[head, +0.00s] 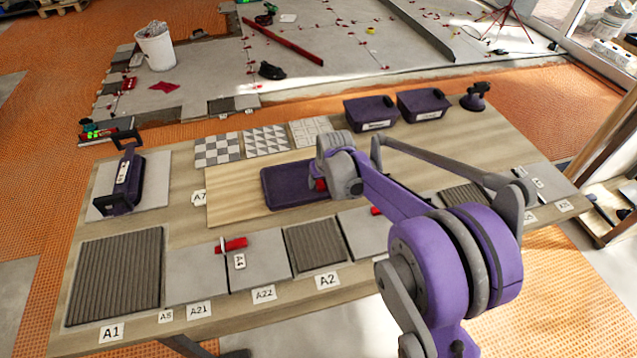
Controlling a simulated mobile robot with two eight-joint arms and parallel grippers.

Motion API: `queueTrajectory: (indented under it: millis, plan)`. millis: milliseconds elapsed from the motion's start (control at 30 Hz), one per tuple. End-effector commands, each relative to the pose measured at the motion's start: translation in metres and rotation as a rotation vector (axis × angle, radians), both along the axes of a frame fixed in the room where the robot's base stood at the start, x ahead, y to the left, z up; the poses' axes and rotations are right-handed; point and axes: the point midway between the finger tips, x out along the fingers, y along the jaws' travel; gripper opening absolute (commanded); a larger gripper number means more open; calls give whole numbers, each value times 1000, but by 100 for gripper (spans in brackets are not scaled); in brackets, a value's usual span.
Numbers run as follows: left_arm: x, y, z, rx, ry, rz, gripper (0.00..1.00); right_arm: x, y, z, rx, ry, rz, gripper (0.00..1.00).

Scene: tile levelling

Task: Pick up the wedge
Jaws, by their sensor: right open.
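A red wedge (236,244) lies at the seam between two grey tiles near the front edge of the table, beside a small A4 label. A second small red piece (376,211) shows farther right, partly hidden by my arm. Another bit of red (320,184) shows at the end of my right arm, over the dark purple tray (275,190); I cannot tell whether it is a wedge in the tray. My right gripper (325,188) is open above the tray's right part, its fingers mostly hidden by the wrist. My left gripper is out of view.
The wooden table (185,235) carries a ribbed square (115,275) at front left, a purple-handled tool (124,185) at left, patterned tile samples (265,140), two purple bins (370,113) and a suction cup (478,97) at the back. A white bucket (156,47) stands on the floor beyond.

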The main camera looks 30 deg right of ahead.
Motion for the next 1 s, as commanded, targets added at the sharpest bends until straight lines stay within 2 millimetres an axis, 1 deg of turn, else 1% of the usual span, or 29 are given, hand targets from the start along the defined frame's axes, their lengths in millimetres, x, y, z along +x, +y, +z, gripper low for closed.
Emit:
queueTrajectory:
  millis: [33, 100, 200, 433, 467, 500, 567, 600, 667, 700, 800, 1000]
  plan:
    - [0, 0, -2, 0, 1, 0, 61, 3, -3, -9, 0, 0, 0, 62]
    - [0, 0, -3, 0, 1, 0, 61, 7, -3, -17, 0, 0, 0, 62]
    - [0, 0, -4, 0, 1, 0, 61, 9, -3, -24, 0, 0, 0, 62]
    - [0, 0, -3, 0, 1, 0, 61, 10, -3, -25, 0, 0, 0, 62]
    - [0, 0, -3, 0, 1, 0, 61, 10, -3, -25, 0, 0, 0, 61]
    - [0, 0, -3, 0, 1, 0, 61, 10, -3, -25, 0, 0, 0, 54]
    - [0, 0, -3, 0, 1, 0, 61, 10, -3, -25, 0, 0, 0, 43]
    - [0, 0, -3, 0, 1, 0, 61, 10, -3, -25, 0, 0, 0, 36]
    - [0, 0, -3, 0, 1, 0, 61, 10, -3, -25, 0, 0, 0, 25]
    - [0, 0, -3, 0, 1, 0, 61, 10, -3, -25, 0, 0, 0, 18]
    - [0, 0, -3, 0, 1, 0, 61, 10, -3, -25, 0, 0, 0, 0]
    - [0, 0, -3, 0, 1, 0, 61, 10, -3, -24, 0, 0, 0, 0]
